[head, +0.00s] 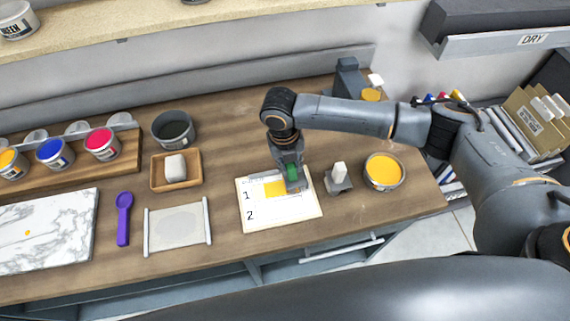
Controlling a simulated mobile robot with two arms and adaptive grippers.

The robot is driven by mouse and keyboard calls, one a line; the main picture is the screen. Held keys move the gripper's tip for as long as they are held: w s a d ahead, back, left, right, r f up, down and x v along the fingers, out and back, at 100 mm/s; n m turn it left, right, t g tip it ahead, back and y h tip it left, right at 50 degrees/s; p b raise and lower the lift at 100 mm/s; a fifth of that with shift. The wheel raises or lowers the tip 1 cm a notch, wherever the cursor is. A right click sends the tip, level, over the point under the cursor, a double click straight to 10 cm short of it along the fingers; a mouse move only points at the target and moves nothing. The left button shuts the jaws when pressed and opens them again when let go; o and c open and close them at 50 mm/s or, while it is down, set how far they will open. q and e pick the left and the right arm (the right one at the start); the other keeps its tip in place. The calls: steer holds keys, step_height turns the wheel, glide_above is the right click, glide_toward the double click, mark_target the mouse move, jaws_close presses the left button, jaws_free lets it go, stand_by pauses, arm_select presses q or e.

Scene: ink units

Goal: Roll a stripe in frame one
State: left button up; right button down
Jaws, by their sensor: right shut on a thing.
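A cream card (279,215) lies on the wooden table, with two frames marked 1 and 2. A yellow-orange stripe (274,189) shows in frame one. My right gripper (291,172) points down over the right part of frame one. It is shut on a tool with a green part (293,173), likely a roller. The gripper hides most of the tool, and I cannot tell whether it touches the card. An open tin of yellow-orange ink (384,171) stands to the right. My left gripper is out of view.
A grey stand with a white block (339,178) is close right of the card. To the left are a tray with a white block (176,168), a framed screen (178,225), a purple spoon (123,218), a marble slab (45,230) and ink tins (103,143).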

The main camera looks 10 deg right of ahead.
steer(key=shift+s+d, duration=0.1)
steer(key=shift+d, duration=1.3)
steer(key=shift+a+b, duration=0.7)
steer(key=shift+a, duration=6.65)
steer(key=shift+r+p, duration=0.7)
steer(key=shift+r, duration=2.25)
